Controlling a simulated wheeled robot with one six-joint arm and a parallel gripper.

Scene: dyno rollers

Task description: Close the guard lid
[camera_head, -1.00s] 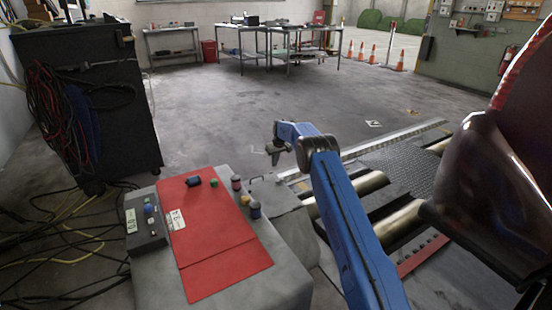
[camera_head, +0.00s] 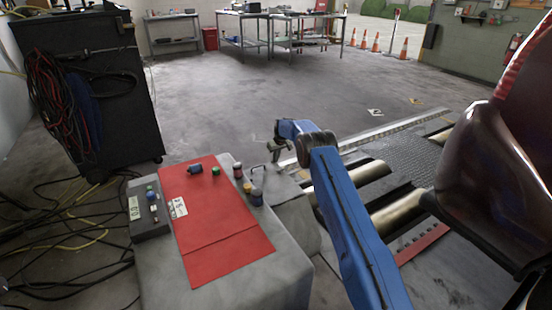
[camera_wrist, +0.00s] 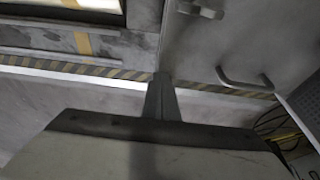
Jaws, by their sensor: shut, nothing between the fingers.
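A grey metal panel with a bar handle, which appears to be the guard lid (camera_head: 283,189), lies beyond the right side of the grey console in the head view. In the wrist view the panel (camera_wrist: 215,50) fills the upper right, with its bent bar handle (camera_wrist: 245,84) and a small bracket near the top. I cannot tell how far the lid stands open. My gripper (camera_head: 276,148) is at the end of the blue arm, just above and beyond the panel. In the wrist view my gripper (camera_wrist: 163,80) is shut and empty, left of the handle and apart from it.
Metal rollers (camera_head: 400,212) and a dark red car body (camera_head: 495,165) are at right. A black cabinet (camera_head: 95,110) and cables stand at left. Open floor lies behind.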

